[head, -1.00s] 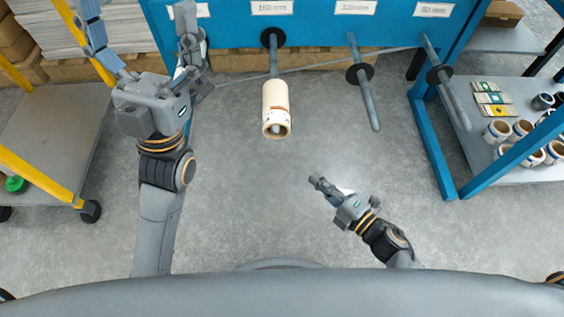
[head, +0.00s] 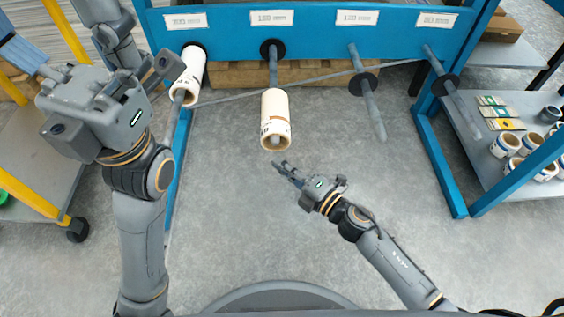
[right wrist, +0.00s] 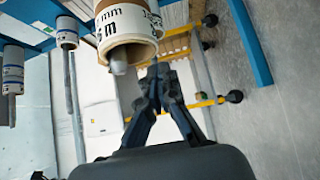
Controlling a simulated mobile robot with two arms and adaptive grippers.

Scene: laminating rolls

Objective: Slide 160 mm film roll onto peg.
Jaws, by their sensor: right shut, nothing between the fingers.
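The cream film roll (head: 275,118) sits around the outer part of the second peg from the left (head: 273,68). The grey peg tip shows inside its open front end, and bare peg shows behind it. In the right wrist view the roll (right wrist: 128,28) hangs close above the fingers, with black print on its side. My right gripper (head: 281,167) is shut and empty just below and in front of the roll's front end, apart from it. It also shows in the right wrist view (right wrist: 157,78). My left gripper (head: 100,105) is at the left; its fingers are unclear.
The blue rack (head: 230,38) bears several pegs; another roll (head: 190,72) is on the leftmost peg. The third peg (head: 366,95) and fourth peg (head: 455,92) are bare. A shelf (head: 500,190) with small rolls stands right, a yellow-framed cart (head: 40,205) left. Floor between is clear.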

